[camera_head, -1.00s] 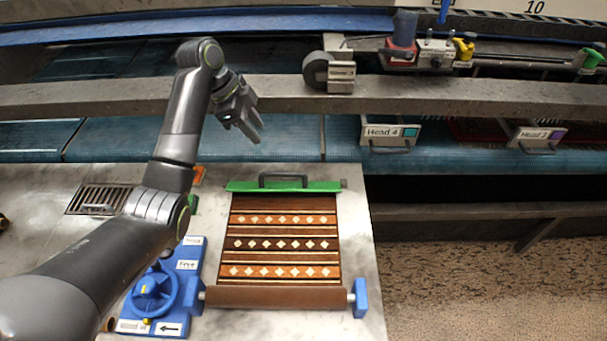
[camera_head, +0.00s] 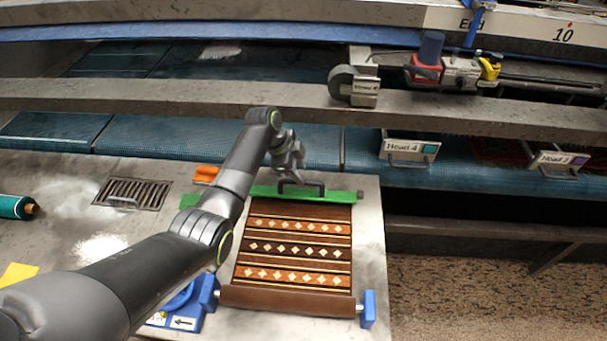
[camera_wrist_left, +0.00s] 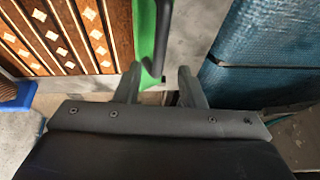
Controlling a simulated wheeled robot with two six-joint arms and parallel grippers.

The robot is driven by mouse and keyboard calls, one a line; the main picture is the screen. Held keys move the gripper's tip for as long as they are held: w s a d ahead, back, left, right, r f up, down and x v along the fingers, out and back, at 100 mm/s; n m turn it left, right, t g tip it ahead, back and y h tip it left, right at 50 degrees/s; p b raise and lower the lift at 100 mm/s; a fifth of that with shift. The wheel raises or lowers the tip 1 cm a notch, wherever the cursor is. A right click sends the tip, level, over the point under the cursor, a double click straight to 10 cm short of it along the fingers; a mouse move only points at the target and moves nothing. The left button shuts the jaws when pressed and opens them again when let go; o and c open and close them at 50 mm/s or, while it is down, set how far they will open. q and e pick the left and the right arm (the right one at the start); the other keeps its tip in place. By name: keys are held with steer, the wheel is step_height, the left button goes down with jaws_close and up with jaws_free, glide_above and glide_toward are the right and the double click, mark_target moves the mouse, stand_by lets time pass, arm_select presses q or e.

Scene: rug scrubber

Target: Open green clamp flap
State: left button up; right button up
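The green clamp flap (camera_head: 332,196) is a long bar across the far edge of a patterned brown rug (camera_head: 297,250), with a dark handle (camera_head: 304,185) on top. It lies flat over the rug edge. My left gripper (camera_head: 289,178) is over the flap, by the left part of the handle. In the left wrist view, the gripper's two fingers (camera_wrist_left: 159,82) stand apart, and the green flap (camera_wrist_left: 146,25) and dark handle (camera_wrist_left: 162,35) run toward the gap between them. I cannot tell whether they touch the handle. My right gripper is not in view.
A blue crank unit (camera_head: 207,293) and the rug's roller (camera_head: 287,301) sit at the near side. A metal grate (camera_head: 132,193) and an orange object (camera_head: 206,174) lie left. Blue mesh belts (camera_head: 215,143) and a grey beam (camera_head: 230,101) run behind the table.

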arm_select(q)
steer(key=shift+x, duration=1.75)
jaws_close()
